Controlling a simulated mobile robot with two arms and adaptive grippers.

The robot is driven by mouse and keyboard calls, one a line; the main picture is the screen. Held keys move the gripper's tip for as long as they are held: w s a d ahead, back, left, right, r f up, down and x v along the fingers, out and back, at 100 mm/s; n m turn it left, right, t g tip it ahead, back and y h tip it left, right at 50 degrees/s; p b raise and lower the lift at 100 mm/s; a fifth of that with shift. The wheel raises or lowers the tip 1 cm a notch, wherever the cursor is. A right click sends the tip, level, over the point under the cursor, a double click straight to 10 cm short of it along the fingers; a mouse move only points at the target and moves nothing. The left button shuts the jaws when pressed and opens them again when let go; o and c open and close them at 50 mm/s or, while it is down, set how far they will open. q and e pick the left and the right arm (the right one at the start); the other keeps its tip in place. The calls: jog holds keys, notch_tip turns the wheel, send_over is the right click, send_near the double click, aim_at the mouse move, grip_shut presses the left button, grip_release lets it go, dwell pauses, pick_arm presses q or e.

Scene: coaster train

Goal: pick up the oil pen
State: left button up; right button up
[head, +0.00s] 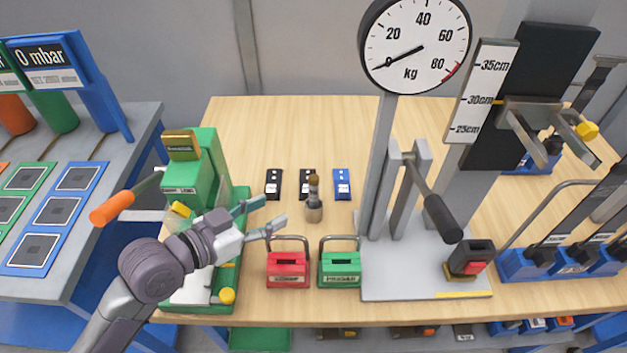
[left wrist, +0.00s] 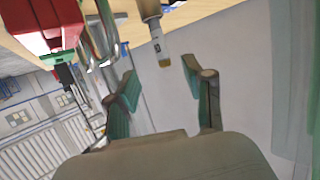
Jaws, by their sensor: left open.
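The oil pen (head: 313,188) stands upright in a small round metal holder (head: 314,212) on the wooden table. It has a grey body with a pale label and an amber-brown end. My left gripper (head: 272,212) is open and empty, just left of the pen, with its fingertips pointing toward it. In the left wrist view the pen (left wrist: 155,34) shows beyond the gap between the open fingers (left wrist: 160,80), apart from both. My right gripper is not in view.
A red box (head: 288,268) and a green box (head: 340,268) with wire handles stand in front of the pen. Black and blue blocks (head: 342,184) lie behind it. A green machine (head: 196,165) stands left, a gauge stand (head: 415,280) right.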

aim_at(310, 189)
pick_arm(q)
jog(key=p+x, duration=0.1)
jog(key=x, duration=0.6)
jog(key=shift+s+d+r, duration=0.15)
jog(key=shift+d, duration=0.1)
jog(key=shift+w+d, duration=0.15)
jog(key=shift+w, duration=0.1)
jog(key=shift+w+d, duration=0.15)
jog(key=shift+w, duration=0.05)
jog(key=p+x, duration=0.2)
jog(key=x, duration=0.2)
jog(key=shift+w, duration=0.25)
jog(key=shift+w+d+f, duration=0.1)
jog(key=shift+w+f, duration=0.05)
jog(key=shift+f, duration=0.1)
jog(key=c, duration=0.4)
grip_shut()
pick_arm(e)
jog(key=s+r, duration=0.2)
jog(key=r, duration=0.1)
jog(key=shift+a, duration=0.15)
